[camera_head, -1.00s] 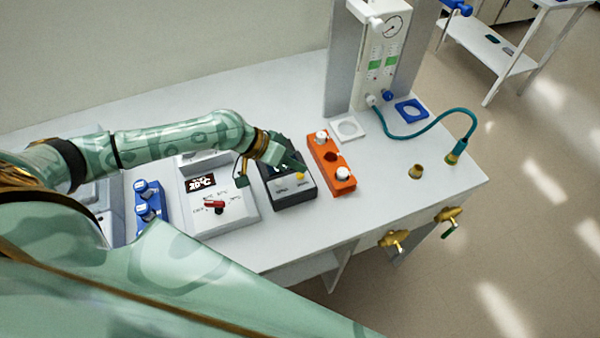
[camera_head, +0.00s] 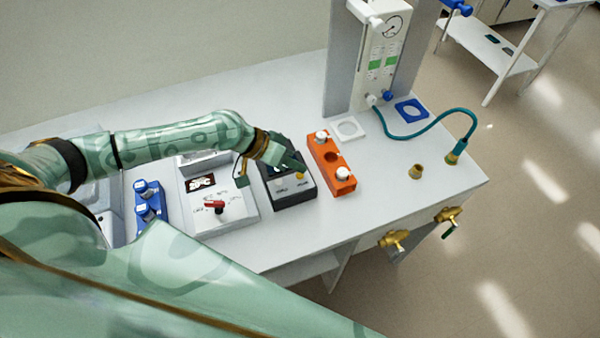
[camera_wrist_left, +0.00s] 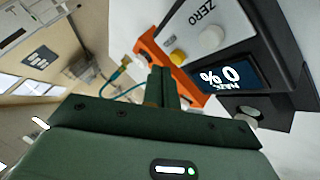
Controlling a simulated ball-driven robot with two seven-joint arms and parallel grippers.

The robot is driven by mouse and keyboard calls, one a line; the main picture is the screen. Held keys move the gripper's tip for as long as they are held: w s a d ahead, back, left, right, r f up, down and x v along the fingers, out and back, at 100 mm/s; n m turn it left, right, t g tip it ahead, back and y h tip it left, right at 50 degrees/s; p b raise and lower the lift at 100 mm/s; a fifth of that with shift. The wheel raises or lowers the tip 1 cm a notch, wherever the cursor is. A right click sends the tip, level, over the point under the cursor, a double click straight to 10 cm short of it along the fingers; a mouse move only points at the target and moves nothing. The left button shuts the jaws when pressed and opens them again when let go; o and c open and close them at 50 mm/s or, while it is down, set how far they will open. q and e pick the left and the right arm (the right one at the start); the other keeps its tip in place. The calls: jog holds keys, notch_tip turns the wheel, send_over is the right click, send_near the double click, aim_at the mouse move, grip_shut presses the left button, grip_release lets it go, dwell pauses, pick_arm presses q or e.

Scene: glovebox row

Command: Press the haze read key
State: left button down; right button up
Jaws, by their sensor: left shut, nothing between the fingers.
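The haze meter (camera_head: 292,195) is a dark grey box with a light sloping panel on the bench. Its panel carries a pale round key marked ZERO (camera_wrist_left: 212,39) and a yellow key (camera_wrist_left: 178,57), also seen in the head view (camera_head: 300,176). The yellow key's label is not readable. The meter's display (camera_wrist_left: 226,77) shows 0 % haze. My left gripper (camera_head: 303,167) is shut and empty, its tips close by the yellow key. In the wrist view the shut fingers (camera_wrist_left: 161,84) point toward it; I cannot tell whether they touch. My right gripper is not in view.
An orange block (camera_head: 328,170) with white-topped items stands just right of the meter. A white heater unit (camera_head: 225,213) with a red knob and a blue rack (camera_head: 150,208) are to the left. A teal hose (camera_head: 425,133) lies farther right. The bench front is clear.

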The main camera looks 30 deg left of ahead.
pick_arm(q)
jog(key=shift+f, duration=0.4)
jog(key=shift+f+b, duration=0.35)
jog(key=shift+f, duration=0.05)
dwell(0.4)
jog(key=shift+r, duration=0.1)
jog(key=shift+r+p, duration=0.75)
jog(key=shift+p, duration=0.05)
notch_tip(320, 180, up, 5)
jog(key=p, duration=0.4)
jog(key=shift+p, duration=0.35)
dwell(0.6)
